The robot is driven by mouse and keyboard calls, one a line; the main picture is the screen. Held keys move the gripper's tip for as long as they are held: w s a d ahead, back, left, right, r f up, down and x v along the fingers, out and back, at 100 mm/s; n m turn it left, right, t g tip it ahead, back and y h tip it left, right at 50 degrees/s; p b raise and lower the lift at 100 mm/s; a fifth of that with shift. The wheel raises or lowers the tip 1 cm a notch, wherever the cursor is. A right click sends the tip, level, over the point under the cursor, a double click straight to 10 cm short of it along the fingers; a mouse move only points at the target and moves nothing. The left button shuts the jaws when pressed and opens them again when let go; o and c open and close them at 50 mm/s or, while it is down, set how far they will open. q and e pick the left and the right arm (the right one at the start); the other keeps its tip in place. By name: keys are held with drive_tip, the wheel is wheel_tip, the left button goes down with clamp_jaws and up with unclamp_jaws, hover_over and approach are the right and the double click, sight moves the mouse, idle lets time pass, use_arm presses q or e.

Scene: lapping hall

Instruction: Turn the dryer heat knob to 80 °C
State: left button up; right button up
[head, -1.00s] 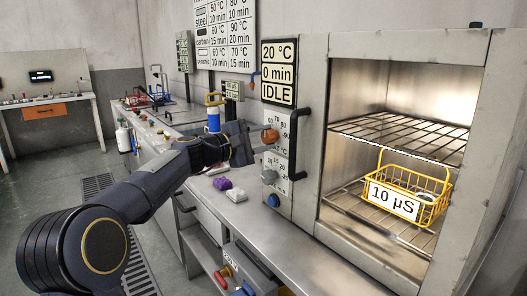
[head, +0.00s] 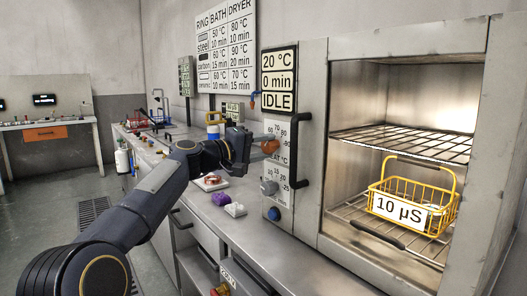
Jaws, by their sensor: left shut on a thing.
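The dryer display (head: 278,81) reads 20 °C, 0 min, IDLE. A grey time knob (head: 269,187) and a blue button (head: 274,214) are below. My right gripper is not in view.
The dryer chamber stands open at right, with a yellow wire basket (head: 412,205) labelled 10 µS on its lower rack. A dark vertical handle (head: 299,145) is close right of the knob. A purple item (head: 222,198) and white block (head: 235,210) lie on the bench. A chart (head: 226,55) hangs behind.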

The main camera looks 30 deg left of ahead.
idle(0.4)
use_arm(q)
drive_tip(key=o, duration=1)
drive_tip(key=shift+s, duration=0.1)
drive_tip(key=v, duration=0.7)
drive_tip(key=shift+s+a, duration=0.15)
drive_tip(key=shift+s, duration=0.15)
